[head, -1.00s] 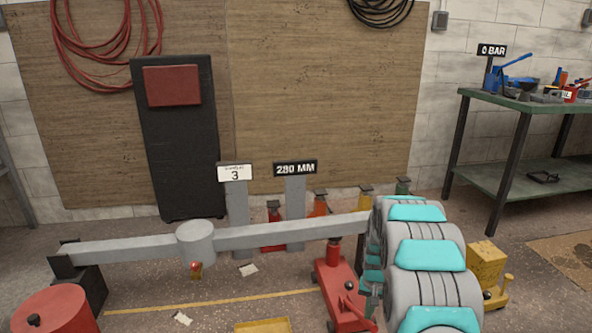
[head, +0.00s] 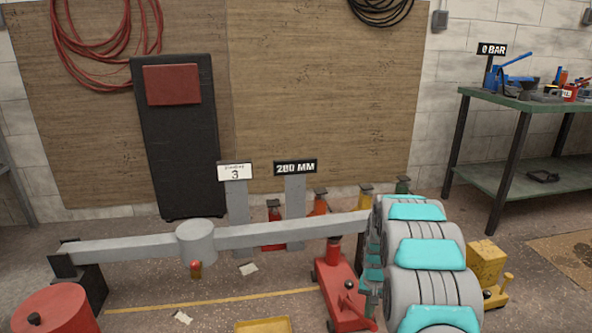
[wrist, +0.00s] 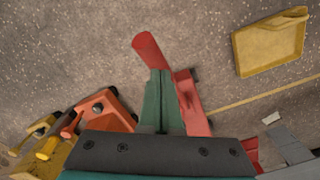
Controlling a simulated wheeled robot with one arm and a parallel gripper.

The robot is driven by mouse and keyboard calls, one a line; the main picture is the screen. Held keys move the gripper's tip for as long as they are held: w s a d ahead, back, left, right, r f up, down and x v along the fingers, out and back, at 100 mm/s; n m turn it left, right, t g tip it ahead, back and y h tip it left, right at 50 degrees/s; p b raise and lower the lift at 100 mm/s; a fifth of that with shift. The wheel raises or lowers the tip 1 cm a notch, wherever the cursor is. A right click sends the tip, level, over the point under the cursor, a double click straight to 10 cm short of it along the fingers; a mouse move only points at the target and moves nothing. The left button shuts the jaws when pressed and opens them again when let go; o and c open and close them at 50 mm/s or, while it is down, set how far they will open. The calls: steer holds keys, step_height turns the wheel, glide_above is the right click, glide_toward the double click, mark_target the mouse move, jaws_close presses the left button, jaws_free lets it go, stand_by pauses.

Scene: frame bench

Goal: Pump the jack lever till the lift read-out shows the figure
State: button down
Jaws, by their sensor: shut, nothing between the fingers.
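The red jack (head: 338,285) stands on the floor under the grey beam (head: 280,234). Its red lever (wrist: 147,46) shows in the wrist view, with the near part hidden behind my fingers. My gripper (wrist: 160,72) is shut and empty, its green fingertips close to the lever; I cannot tell whether they touch it. In the head view my arm hides much of the space around the gripper. The lift read-out (head: 296,168) appears to show 280 MM. A white card (head: 235,172) shows a 3 under small unreadable print.
A yellow tray (head: 263,326) lies on the floor at the front. Several other jacks stand near the wall, and a yellow one (head: 487,262) is right of my arm. A green bench (head: 540,104) at the right bears a 0 BAR sign (head: 492,49).

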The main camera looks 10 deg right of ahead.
steer(key=shift+f+b, duration=0.9)
steer(key=shift+f, duration=3.5)
steer(key=shift+s+r+p, duration=0.1)
steer(key=shift+r+p, duration=0.65)
steer(key=shift+r, duration=3.65)
steer(key=shift+r, duration=2.5)
